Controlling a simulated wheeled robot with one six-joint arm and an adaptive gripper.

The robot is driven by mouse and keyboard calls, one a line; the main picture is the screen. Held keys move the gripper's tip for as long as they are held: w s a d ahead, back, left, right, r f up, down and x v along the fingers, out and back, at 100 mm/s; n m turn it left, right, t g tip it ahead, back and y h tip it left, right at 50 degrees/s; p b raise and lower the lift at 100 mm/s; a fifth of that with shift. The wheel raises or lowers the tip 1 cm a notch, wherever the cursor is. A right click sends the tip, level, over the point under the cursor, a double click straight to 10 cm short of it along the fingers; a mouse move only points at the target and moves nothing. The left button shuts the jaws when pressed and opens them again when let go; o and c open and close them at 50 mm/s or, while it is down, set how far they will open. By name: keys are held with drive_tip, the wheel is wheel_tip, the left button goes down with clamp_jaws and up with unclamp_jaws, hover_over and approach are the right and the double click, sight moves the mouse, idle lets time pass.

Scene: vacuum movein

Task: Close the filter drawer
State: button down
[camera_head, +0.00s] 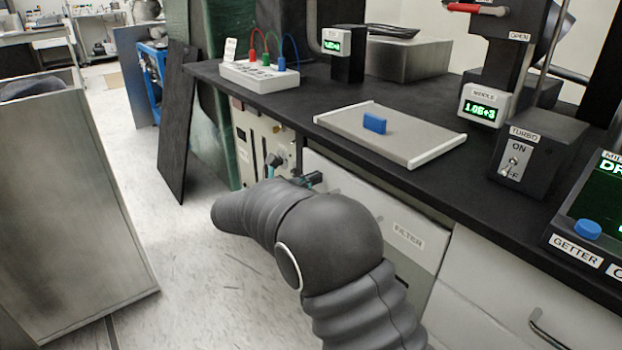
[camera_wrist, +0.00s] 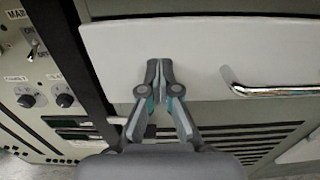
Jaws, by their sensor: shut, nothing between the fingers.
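The filter drawer (camera_head: 408,237) has a pale front with a FILTER label, under the black counter in the head view. In the wrist view its pale front (camera_wrist: 215,50) fills the upper middle, with a metal handle (camera_wrist: 275,91) at right. My gripper (camera_head: 314,180) is at the left part of the drawer front, mostly behind my arm in the head view. In the wrist view my gripper (camera_wrist: 160,68) is shut and empty, its tips in front of the panel, left of the handle. I cannot tell whether they touch it, or how far the drawer stands out.
A control panel with knobs (camera_wrist: 45,100) is left of the drawer. The black counter (camera_head: 290,95) above holds a grey tray (camera_head: 420,145) with a blue block (camera_head: 375,123).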

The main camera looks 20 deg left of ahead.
drive_tip(key=shift+w+d, duration=0.1)
drive_tip(key=shift+w, duration=0.2)
drive_tip(key=shift+r, duration=0.1)
drive_tip(key=shift+s, duration=0.1)
